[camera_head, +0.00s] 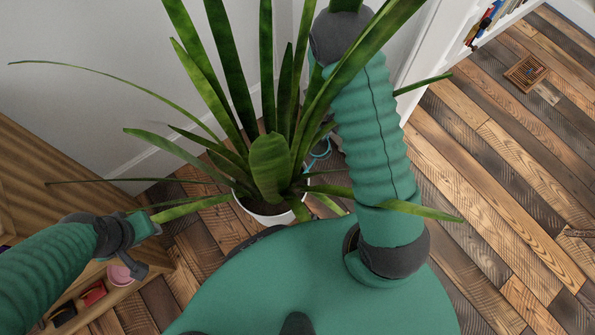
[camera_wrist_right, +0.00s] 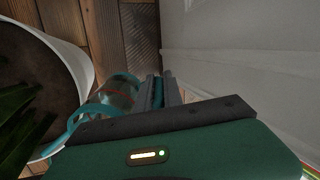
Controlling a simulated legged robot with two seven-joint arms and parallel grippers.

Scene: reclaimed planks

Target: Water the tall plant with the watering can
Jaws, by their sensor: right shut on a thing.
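The tall plant (camera_head: 269,165) has long green leaves and stands in a white pot (camera_head: 266,214) by the wall. The right wrist view shows the pot's rim (camera_wrist_right: 78,58), dark soil and some leaves. My right gripper (camera_wrist_right: 160,92) is shut on the watering can (camera_wrist_right: 116,97), a see-through teal can beside the pot rim. In the head view only a light blue piece of the can (camera_head: 319,153) shows between the leaves; my right gripper is hidden there. My left gripper (camera_head: 148,250) is near the wooden shelf, left of the pot; its fingers are unclear.
A wooden shelf unit (camera_head: 60,185) at the left holds a pink bowl (camera_head: 121,275) and small red and black items. A white bookcase (camera_head: 440,40) stands at the upper right. A small brown grate-like object (camera_head: 526,72) lies on the plank floor, which is largely clear at right.

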